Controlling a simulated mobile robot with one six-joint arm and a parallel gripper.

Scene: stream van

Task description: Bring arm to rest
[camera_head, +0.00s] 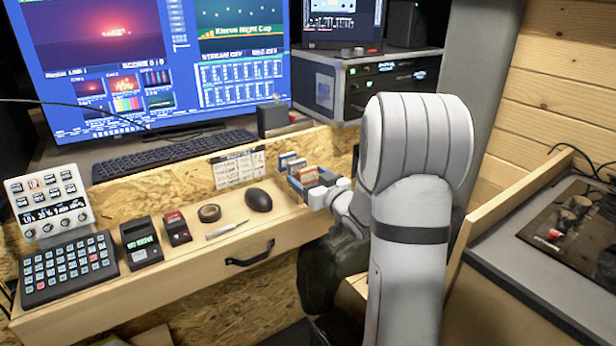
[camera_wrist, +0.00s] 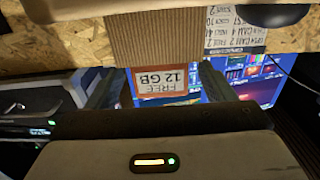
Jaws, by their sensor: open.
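The wooden desk (camera_head: 190,265) bears a black mouse (camera_head: 258,200), a tape roll (camera_head: 209,213), a red-and-black device (camera_head: 177,228), a button panel (camera_head: 68,268) and a keyboard (camera_head: 175,154). A large monitor (camera_head: 150,60) stands behind. A wooden-sided console (camera_head: 545,240) is at right.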

